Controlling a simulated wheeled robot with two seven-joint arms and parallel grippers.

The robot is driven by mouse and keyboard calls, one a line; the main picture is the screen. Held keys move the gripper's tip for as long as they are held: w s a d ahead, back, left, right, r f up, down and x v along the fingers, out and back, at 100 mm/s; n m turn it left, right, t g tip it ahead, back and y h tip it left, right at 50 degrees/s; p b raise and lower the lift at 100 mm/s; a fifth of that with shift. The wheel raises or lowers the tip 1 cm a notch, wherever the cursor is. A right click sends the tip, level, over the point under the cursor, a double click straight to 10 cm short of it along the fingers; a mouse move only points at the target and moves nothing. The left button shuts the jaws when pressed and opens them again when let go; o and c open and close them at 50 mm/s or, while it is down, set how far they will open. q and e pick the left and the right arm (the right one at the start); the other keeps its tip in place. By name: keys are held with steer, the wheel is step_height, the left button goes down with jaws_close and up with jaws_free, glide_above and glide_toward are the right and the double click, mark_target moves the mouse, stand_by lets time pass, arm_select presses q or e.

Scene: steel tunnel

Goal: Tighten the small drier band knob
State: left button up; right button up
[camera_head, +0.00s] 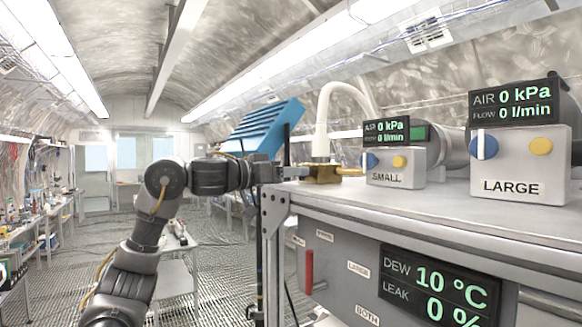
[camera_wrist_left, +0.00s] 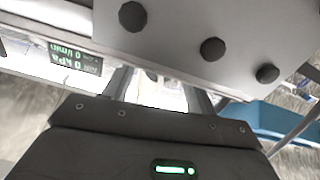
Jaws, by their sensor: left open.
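The small drier stands on the bench top, with a grey box labelled SMALL (camera_head: 395,165), a blue knob (camera_head: 371,160) and a yellow knob (camera_head: 399,161) on its face. I cannot tell which part is its band knob. A brass fitting (camera_head: 325,172) with a white hose (camera_head: 322,125) stands left of the box. My left gripper (camera_head: 297,172) is open at the bench's left end, just left of the brass fitting. In the left wrist view its fingers (camera_wrist_left: 157,92) are apart with a bright gap between them. My right gripper is not in view.
The large drier box (camera_head: 520,165) stands on the right. Displays read 0 kPa and 0 l/min; the front panel (camera_head: 440,290) reads dew 10 °C. A red lever (camera_head: 309,272) is on the bench front. A blue ribbed object (camera_head: 262,128) rises behind my left wrist.

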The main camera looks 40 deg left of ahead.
arm_select(q)
steer(key=shift+w+f, duration=0.1)
steer(key=shift+w, duration=0.25)
steer(key=c, duration=1)
steer(key=shift+m, duration=0.7)
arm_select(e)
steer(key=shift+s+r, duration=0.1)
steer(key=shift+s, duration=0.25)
arm_select(q)
steer(key=o, duration=1)
steer(key=shift+s, duration=0.25)
steer(key=b+v, duration=0.4)
steer(key=v, duration=0.6)
steer(key=shift+s, duration=0.2)
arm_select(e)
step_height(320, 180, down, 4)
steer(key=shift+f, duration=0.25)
